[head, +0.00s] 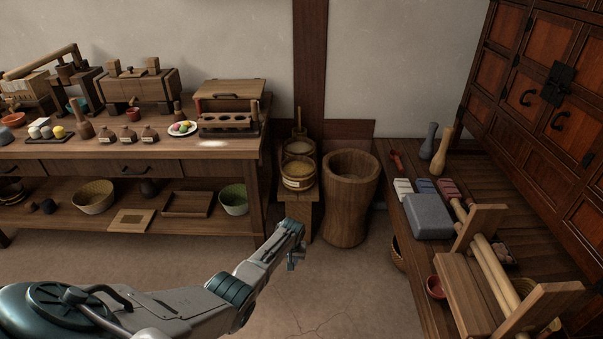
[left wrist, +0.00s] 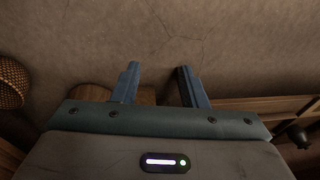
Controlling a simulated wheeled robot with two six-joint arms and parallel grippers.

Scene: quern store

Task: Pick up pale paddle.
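A pale wooden piece (head: 442,151), shaped like a slim paddle or pestle and likely the pale paddle, stands upright at the back of the low right-hand bench. A grey-blue piece of similar shape (head: 429,141) stands just left of it. My left gripper (head: 293,261) hangs over the floor, well left of the bench and far from the pale piece. In the left wrist view its two fingers (left wrist: 160,84) are apart with nothing held between them. The pale piece does not show in the left wrist view. My right gripper is in neither view.
The right bench (head: 403,212) also carries a grey stone block (head: 428,217), small colored blocks and a wooden roller frame (head: 487,228). A tall wooden mortar (head: 346,212) stands between my left gripper and the wall. A long table (head: 215,148) stands at left. Floor between is clear.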

